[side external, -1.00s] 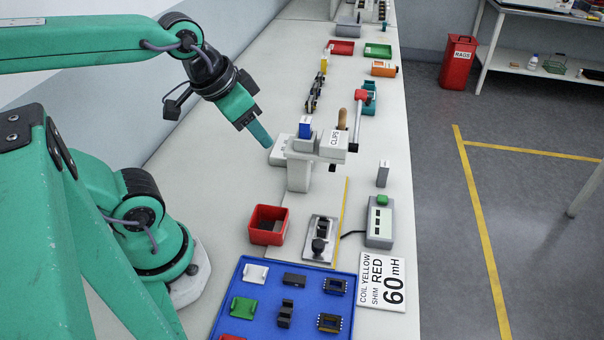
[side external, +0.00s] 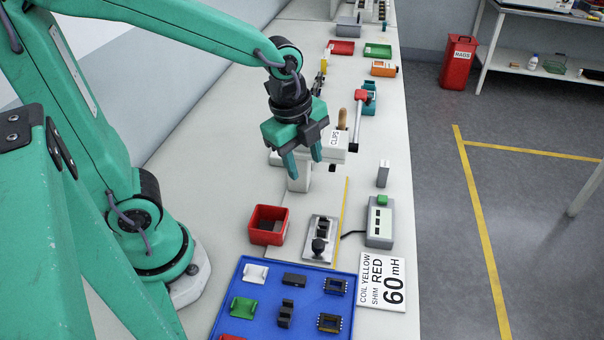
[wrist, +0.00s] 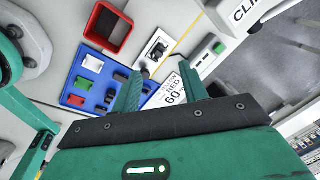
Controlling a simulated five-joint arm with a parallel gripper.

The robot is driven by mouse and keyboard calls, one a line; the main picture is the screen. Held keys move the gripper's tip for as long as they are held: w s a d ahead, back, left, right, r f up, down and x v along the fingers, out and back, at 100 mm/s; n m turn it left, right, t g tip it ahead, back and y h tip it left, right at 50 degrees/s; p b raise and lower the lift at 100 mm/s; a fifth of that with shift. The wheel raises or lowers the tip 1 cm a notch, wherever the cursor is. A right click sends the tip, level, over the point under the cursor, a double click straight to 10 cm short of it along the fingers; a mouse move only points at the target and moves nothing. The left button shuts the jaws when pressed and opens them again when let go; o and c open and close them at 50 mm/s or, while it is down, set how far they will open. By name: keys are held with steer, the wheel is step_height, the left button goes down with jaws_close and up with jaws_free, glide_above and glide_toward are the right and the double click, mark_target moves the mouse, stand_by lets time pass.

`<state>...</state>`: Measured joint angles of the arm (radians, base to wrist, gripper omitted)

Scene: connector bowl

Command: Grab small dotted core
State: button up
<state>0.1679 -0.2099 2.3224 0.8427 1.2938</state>
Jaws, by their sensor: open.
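A blue tray (side external: 262,318) at the bottom of the side external view holds several dark core-like parts. They include a flat dark block (side external: 294,279) and an upright dark block (side external: 285,314). No dots can be made out on either at this size. The tray also shows in the wrist view (wrist: 70,99), partly hidden by my finger. My gripper (side external: 303,168) is open and empty, fingers down, high above the bench in front of the CLIPS fixture. In the wrist view my gripper (wrist: 155,65) shows its fingers spread.
The tray also holds a white part (side external: 255,273), a green part (side external: 243,307) and dark frames (side external: 335,286). A red bin (side external: 268,238), a lever fixture (side external: 320,250), a green-button box (side external: 379,232) and a sign (side external: 382,281) stand near. The CLIPS fixture (side external: 339,157) is behind my gripper.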

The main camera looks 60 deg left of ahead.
mark_target(323, 223)
steer(key=shift+w+d+f+m+g, duration=0.4)
steer(key=shift+d+f+m, duration=0.25)
steer(key=shift+f+m, duration=0.8)
steer(key=shift+w+d+f+m+g, duration=0.4)
steer(key=shift+d+f+m, duration=0.4)
steer(key=shift+m, duration=1.15)
steer(key=shift+w+d+f+m+g, duration=0.3)
steer(key=shift+w+d+f+m, duration=0.2)
steer(key=shift+f+m, duration=1.05)
steer(key=shift+f, duration=3.7)
jaws_close()
steer(key=shift+r, duration=0.25)
